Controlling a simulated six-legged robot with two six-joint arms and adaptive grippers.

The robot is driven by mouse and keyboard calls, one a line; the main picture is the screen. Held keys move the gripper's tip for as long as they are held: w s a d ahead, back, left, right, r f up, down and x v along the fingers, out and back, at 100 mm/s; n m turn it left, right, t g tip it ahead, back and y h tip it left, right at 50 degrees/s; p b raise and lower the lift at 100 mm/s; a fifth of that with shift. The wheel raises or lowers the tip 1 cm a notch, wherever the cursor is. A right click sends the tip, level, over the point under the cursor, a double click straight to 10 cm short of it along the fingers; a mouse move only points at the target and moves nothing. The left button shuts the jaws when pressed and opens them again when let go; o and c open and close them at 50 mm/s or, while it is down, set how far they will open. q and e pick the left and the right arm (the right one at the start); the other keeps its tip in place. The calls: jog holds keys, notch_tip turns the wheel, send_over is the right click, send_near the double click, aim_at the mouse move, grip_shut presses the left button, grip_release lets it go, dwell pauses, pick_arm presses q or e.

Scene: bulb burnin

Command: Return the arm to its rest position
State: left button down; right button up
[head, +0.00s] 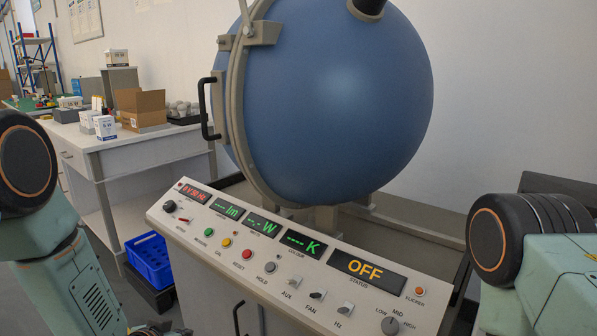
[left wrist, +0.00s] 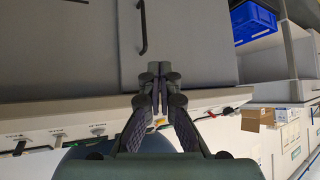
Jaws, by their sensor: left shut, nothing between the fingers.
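My left gripper (left wrist: 156,90) shows in the left wrist view, with its fingers together and nothing held. It is in front of the console's grey cabinet (left wrist: 65,50), near the panel edge, and the view is turned upside down. In the head view my left arm (head: 62,265) is bent at the left edge; its fingertips cannot be made out there. My right arm (head: 545,255) shows at the right edge, and its gripper is outside the view.
The sloped control panel (head: 255,262) has knobs, buttons and a display reading OFF. A large blue sphere (head: 335,90) stands behind it. At left are a bench (head: 150,150) with boxes and a blue crate (head: 150,258) low down.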

pick_arm(q)
jog(key=s+f+n+g+p, duration=0.1)
jog(key=s+f+g, duration=0.1)
jog(key=s, duration=1)
jog(key=s+d+f+n+g+y+p, duration=0.1)
jog(key=s+g, duration=0.3)
jog(key=s, duration=0.8)
jog(key=s+f+n+g+p, duration=0.1)
jog(key=s+f+g+p, duration=0.1)
jog(key=s, duration=1)
jog(key=shift+s+d+f+g+p, duration=0.35)
jog(key=shift+g+p, duration=0.15)
jog(key=shift+g, duration=0.4)
jog(key=c, duration=2)
grip_release()
jog(key=shift+w, duration=0.1)
jog(key=shift+c, duration=0.2)
